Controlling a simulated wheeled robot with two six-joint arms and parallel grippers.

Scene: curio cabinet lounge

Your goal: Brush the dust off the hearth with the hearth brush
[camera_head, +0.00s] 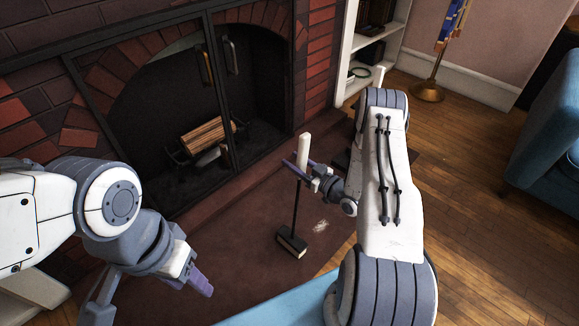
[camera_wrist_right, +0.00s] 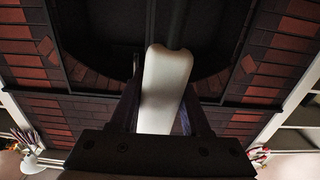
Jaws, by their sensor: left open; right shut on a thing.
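The hearth brush has a white handle (camera_head: 303,150), a thin dark shaft and a dark block head with a pale edge (camera_head: 291,243). My right gripper (camera_head: 302,172) is shut on the handle. The brush hangs nearly upright, its head low over the hearth (camera_head: 235,235); I cannot tell whether it touches. In the right wrist view the white handle (camera_wrist_right: 165,90) stands between the two fingers. A pale patch of dust (camera_head: 321,225) lies on the reddish hearth, right of the brush head. My left gripper (camera_head: 196,277) is open at lower left, away from the brush.
The brick fireplace (camera_head: 85,110) has a black metal frame and holds a log grate (camera_head: 207,135). A white bookshelf (camera_head: 348,50), a brass lamp base (camera_head: 428,92) and a blue armchair (camera_head: 545,150) stand to the right. The wood floor (camera_head: 465,190) between them is clear.

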